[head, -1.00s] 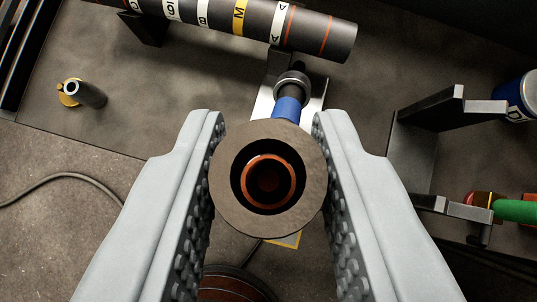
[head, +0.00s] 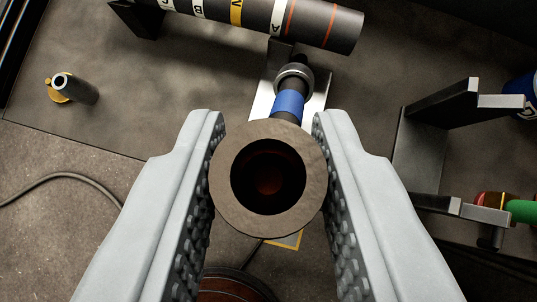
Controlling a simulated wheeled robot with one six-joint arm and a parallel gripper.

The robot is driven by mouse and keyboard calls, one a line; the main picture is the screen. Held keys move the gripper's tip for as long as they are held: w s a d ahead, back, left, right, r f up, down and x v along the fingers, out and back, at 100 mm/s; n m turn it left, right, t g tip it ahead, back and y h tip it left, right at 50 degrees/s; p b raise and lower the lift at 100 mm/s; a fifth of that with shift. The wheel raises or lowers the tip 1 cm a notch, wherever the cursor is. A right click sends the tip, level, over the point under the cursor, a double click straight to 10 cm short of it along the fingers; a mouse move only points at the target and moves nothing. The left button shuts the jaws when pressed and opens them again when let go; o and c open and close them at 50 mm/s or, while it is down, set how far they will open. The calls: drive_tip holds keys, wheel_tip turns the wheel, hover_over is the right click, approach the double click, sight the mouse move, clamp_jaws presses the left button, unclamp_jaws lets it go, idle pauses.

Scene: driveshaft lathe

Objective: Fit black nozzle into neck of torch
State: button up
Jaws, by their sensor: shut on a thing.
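My gripper (head: 268,150) is shut on the black nozzle (head: 222,182), a dark ring-shaped tube seen end-on between the two padded fingers. Its bore is dark, with a dim reddish-brown patch deep inside. The torch (head: 289,103), a dark shaft with a blue band and a grey collar, lies behind the nozzle and runs up to a bright metal holder. The nozzle hides the torch's near end. I cannot tell whether the nozzle touches the neck or is around it.
A dark cylinder with lettered and yellow bands (head: 320,22) lies across the top. A small dark tube with a yellow base (head: 76,90) stands at left. A dark bracket (head: 445,105) and a green-and-red part (head: 520,211) are at right. A cable (head: 60,178) lies lower left.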

drive_tip(key=shift+f, duration=0.55)
drive_tip(key=o, duration=1)
drive_tip(key=shift+o, duration=0.2)
drive_tip(key=shift+s+r, duration=0.1)
drive_tip(key=v, duration=1.7)
drive_tip(key=shift+s+d, duration=0.1)
drive_tip(key=s+a+f+m+t+h, duration=0.1)
drive_tip(key=s+f+t, duration=0.3)
drive_tip(key=s, duration=0.8)
drive_tip(key=s+a+f+m+t+h, duration=0.1)
drive_tip(key=s+f+t, duration=0.3)
drive_tip(key=s, duration=0.9)
wheel_tip(320, 180, down, 2)
drive_tip(key=shift+s+a+f+m+t, duration=0.15)
drive_tip(key=shift+s+a+m+t, duration=0.1)
drive_tip(key=shift+a+m+t, duration=0.25)
